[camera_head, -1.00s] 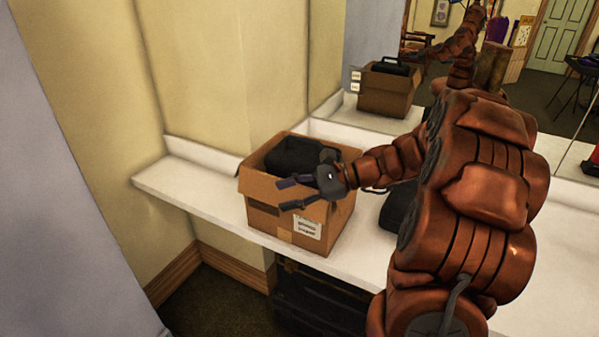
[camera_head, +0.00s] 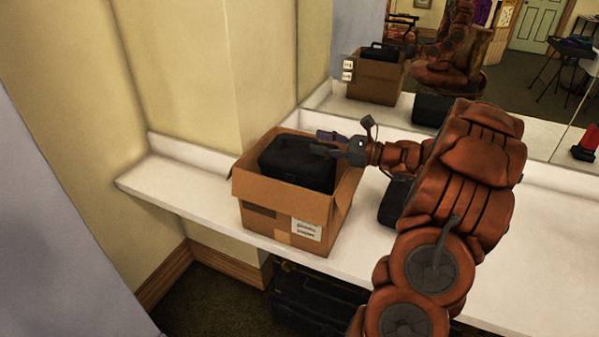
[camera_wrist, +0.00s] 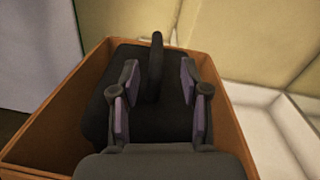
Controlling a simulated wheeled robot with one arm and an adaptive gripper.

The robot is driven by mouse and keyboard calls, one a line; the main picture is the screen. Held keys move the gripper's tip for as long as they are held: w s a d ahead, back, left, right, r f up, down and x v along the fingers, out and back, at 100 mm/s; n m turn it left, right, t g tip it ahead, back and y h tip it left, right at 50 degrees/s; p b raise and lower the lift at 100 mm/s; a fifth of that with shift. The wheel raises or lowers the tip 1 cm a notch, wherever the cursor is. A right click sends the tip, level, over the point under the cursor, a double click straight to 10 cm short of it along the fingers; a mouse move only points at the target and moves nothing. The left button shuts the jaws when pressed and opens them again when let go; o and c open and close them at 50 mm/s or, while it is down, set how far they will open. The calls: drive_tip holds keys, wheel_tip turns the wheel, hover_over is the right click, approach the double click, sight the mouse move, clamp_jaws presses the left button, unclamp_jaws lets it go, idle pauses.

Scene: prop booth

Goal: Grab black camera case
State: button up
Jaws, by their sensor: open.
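A black camera case (camera_head: 297,165) sits inside an open cardboard box (camera_head: 268,208) on the white counter. In the wrist view the case (camera_wrist: 100,112) lies under my fingers, and its upright black handle (camera_wrist: 156,62) shows between the two purple-padded fingers. My gripper (camera_head: 326,143) is at the top right of the case in the head view, with its fingers pointing left over it. The gripper (camera_wrist: 158,85) is open, with a finger on each side of the handle. Whether the fingers touch the case, I cannot tell.
Another black case (camera_head: 394,203) stands on the counter right of the box, partly hidden by my arm. A mirror (camera_head: 420,75) backs the counter (camera_head: 165,180). A large black case (camera_head: 318,300) is below. The counter left of the box is clear.

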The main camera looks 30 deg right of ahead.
sight(288, 158)
drive_tip(key=p+x, duration=0.1)
drive_tip(key=x, duration=0.2)
drive_tip(key=shift+s+a+r, duration=0.1)
drive_tip(key=shift+a+r, duration=0.1)
drive_tip(key=shift+a, duration=0.1)
drive_tip(key=shift+w+a, duration=0.15)
drive_tip(key=shift+w, duration=0.2)
drive_tip(key=shift+c, duration=0.5)
clamp_jaws()
